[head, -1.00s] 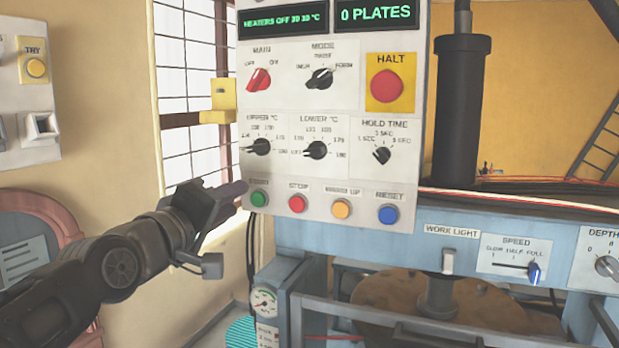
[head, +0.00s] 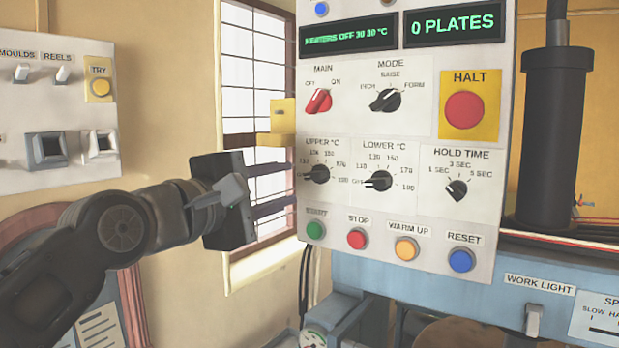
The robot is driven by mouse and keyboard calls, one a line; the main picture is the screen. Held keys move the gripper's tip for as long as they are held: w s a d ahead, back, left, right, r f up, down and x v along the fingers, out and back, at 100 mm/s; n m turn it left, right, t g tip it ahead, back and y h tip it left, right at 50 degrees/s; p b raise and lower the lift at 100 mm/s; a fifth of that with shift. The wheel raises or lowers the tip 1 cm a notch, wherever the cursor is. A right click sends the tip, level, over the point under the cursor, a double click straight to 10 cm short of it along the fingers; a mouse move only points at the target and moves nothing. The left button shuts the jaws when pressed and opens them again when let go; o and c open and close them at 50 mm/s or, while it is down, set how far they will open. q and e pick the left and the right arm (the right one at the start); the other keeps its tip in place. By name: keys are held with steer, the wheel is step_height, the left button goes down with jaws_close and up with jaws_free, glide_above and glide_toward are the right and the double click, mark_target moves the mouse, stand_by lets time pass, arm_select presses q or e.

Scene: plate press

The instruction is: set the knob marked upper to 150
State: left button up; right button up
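The knob marked UPPER °C (head: 318,174) is black, on the left of the white control panel (head: 405,222). Its pointer is turned left, toward the low end of its scale; the exact mark is too small to read. The 150 mark is above the knob, slightly right. My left gripper (head: 278,190) is left of the panel, about level with this knob. Its two dark fingers point right, stand apart and seem empty; their tips are near the panel's left edge. I see no contact with the knob. My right gripper is not in view.
The LOWER knob (head: 378,181) is right of UPPER; the red MAIN knob (head: 318,101) is above. START (head: 315,230) and STOP (head: 357,239) buttons are below. A yellow block (head: 283,117) sticks out at the panel's left edge. The display (head: 347,32) reads heaters off.

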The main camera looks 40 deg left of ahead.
mark_target(314, 177)
arm_select(q)
steer(key=w+p, duration=0.2)
steer(key=w, duration=0.5)
steer(key=shift+w+p, duration=0.15)
steer(key=shift+p, duration=0.25)
steer(key=shift+w, duration=0.3)
steer(key=shift+c, duration=0.5)
jaws_close()
